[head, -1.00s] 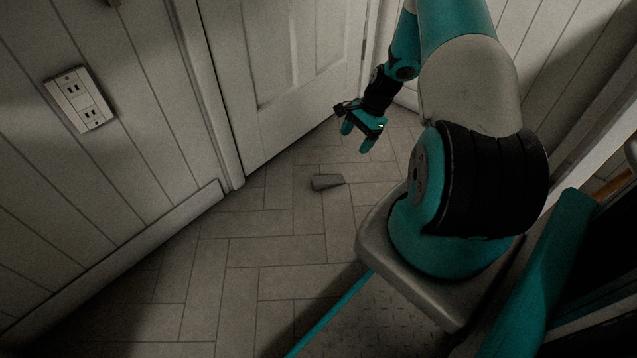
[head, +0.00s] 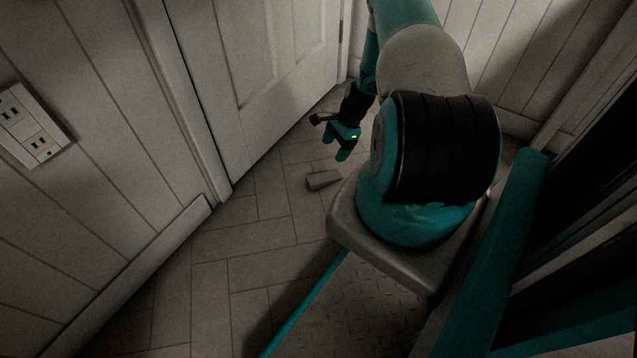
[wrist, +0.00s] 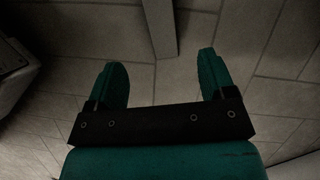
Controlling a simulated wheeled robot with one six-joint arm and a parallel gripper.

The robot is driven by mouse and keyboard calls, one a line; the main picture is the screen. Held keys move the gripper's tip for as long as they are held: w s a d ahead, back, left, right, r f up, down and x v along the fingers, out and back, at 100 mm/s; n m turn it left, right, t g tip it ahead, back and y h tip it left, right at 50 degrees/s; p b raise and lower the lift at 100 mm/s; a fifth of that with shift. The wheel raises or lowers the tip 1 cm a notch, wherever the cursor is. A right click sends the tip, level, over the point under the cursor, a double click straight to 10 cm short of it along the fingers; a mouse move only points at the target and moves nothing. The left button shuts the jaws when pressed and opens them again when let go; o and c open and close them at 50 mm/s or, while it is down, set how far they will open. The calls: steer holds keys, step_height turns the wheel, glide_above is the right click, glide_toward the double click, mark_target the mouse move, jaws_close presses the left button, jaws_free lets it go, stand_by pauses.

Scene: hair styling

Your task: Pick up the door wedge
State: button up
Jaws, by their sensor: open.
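The door wedge (head: 322,180) is a small grey wedge lying on the tiled floor, near the front edge of my base. My gripper (head: 335,149) is above and slightly beyond it in the head view, pointing down, with clear space between them. In the wrist view, my gripper's two teal fingers (wrist: 162,80) are spread apart with nothing between their tips. A grey, narrow shape that looks like the door wedge (wrist: 161,28) shows at the top of the wrist view, ahead of the fingers and roughly in line with the gap.
A white panelled door (head: 255,70) stands behind the gripper, and a panelled wall with an outlet (head: 30,125) is at left. Another panelled wall (head: 530,60) rises at the right. The herringbone floor (head: 215,275) left of my base is clear.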

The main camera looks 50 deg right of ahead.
steer(key=b, duration=0.4)
glide_above(320, 178)
steer(key=d, duration=0.2)
steer(key=f, duration=0.6)
steer(key=shift+s+f, duration=0.4)
steer(key=b+x, duration=0.4)
steer(key=x, duration=0.1)
steer(key=shift+s+f, duration=0.1)
steer(key=shift+f, duration=0.1)
steer(key=shift+r, duration=0.1)
steer(key=c, duration=1)
steer(key=shift+r, duration=0.15)
steer(key=shift+c, duration=0.2)
